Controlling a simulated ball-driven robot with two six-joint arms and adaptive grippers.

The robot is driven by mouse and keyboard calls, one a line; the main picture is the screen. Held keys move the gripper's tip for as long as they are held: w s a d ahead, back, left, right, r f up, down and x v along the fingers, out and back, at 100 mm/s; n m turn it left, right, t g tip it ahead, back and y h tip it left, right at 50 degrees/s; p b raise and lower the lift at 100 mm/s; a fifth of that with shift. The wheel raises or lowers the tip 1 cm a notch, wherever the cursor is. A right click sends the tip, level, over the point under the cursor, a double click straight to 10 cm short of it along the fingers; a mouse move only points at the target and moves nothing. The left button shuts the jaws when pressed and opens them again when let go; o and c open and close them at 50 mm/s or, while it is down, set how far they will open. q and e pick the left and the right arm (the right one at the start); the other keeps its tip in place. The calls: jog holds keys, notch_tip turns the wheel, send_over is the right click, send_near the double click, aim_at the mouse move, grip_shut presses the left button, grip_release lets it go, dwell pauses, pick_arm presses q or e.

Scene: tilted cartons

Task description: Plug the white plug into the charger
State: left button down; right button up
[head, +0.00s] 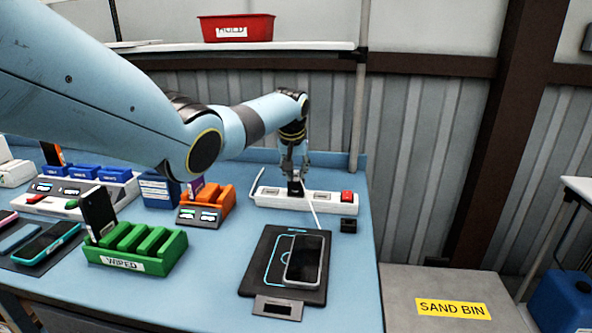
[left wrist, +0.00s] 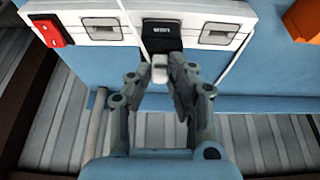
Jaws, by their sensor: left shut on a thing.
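My left gripper (head: 296,176) is over the white power strip (head: 267,200) near the back of the blue table. In the left wrist view its fingers (left wrist: 167,72) are shut on the small white plug (left wrist: 159,61). The black charger (left wrist: 162,37) sits in the strip, directly ahead of the plug, and is partly visible below the gripper in the head view (head: 295,188). Plug and charger appear very close; I cannot tell whether they touch. A white cable (head: 313,209) hangs down from beside the gripper. My right gripper is not in view.
A red switch (head: 347,196) is at the strip's right end. A small black block (head: 348,225) stands in front of it. A phone (head: 304,261) lies on a black pad (head: 262,267). An orange rack (head: 213,207) and green rack (head: 138,249) stand left.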

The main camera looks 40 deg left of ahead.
pick_arm(q)
jog(key=shift+f, duration=0.1)
jog(key=c, duration=0.7)
grip_release()
jog(key=shift+c, duration=0.2)
jog(key=shift+r, duration=0.2)
notch_tip(320, 180, up, 7)
jog(key=p, duration=0.7)
jog(key=shift+f, duration=0.1)
jog(key=shift+f, duration=0.1)
